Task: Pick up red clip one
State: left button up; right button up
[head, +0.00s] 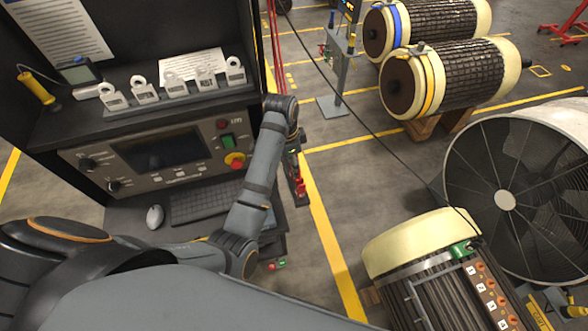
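My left arm reaches across the console, and its gripper (295,143) points down beside the console's right side. The gripper is small and dark here, and I cannot tell whether its fingers are open or shut. Small red clip-like pieces (300,188) sit just below it on a dark narrow holder at the console's edge. I cannot tell which of them is clip one, or whether the gripper touches any. My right gripper is out of view.
The console (75,165) has a keyboard (205,203), mouse (154,217) and several white tags (175,88). A rotor (425,245) with numbered orange terminals and a green clamp (460,250) stands lower right. A large fan (520,190) is behind it.

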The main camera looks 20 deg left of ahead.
pick_arm(q)
jog(key=shift+s+d+f+p, duration=0.1)
jog(key=shift+d+f+p, duration=0.1)
jog(key=shift+f+p, duration=0.3)
jog(key=shift+s+d+f+p, duration=0.1)
jog(key=shift+d+f+p, duration=0.15)
jog(key=shift+f, duration=0.4)
jog(key=shift+w+f, duration=0.1)
jog(key=shift+f, duration=0.85)
jog(key=shift+w, duration=0.1)
jog(key=shift+c, duration=0.7)
jog(key=c, duration=0.5)
grip_shut()
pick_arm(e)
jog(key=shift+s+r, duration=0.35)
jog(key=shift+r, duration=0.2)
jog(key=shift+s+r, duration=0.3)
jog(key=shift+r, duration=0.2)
